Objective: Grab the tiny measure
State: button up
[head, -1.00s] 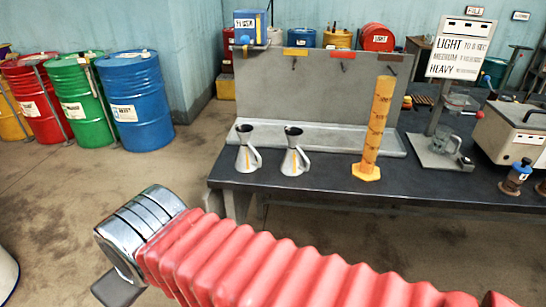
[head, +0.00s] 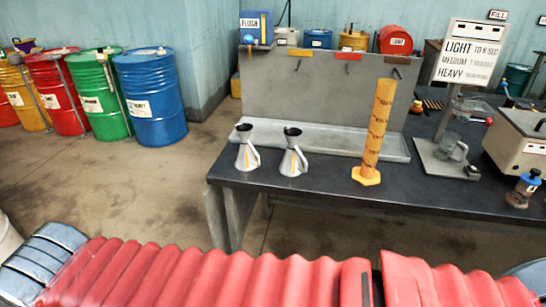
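Two grey metal measures with handles stand upright on the dark bench, a left one (head: 246,150) and a right one (head: 291,156). They look nearly the same size, so I cannot tell which is the tiny one. A tall orange graduated cylinder (head: 376,132) stands to their right. My arm, in red bellows, crosses the bottom of the head view in front of the bench. My gripper is out of the picture, and nothing touches the measures.
The bench (head: 320,189) has a grey tray (head: 338,146) behind the measures. A stand with a clear jug (head: 451,148), a beige machine (head: 520,140) and a small bottle (head: 523,188) are at right. A blue FLUSH container (head: 256,27) is above; drums, including a blue one (head: 150,97), stand left.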

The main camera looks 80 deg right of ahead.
aim_at(291, 165)
jog(key=u, duration=0.65)
jog(key=k, duration=1.7)
jog(key=z, duration=0.45)
jog(key=i, duration=1)
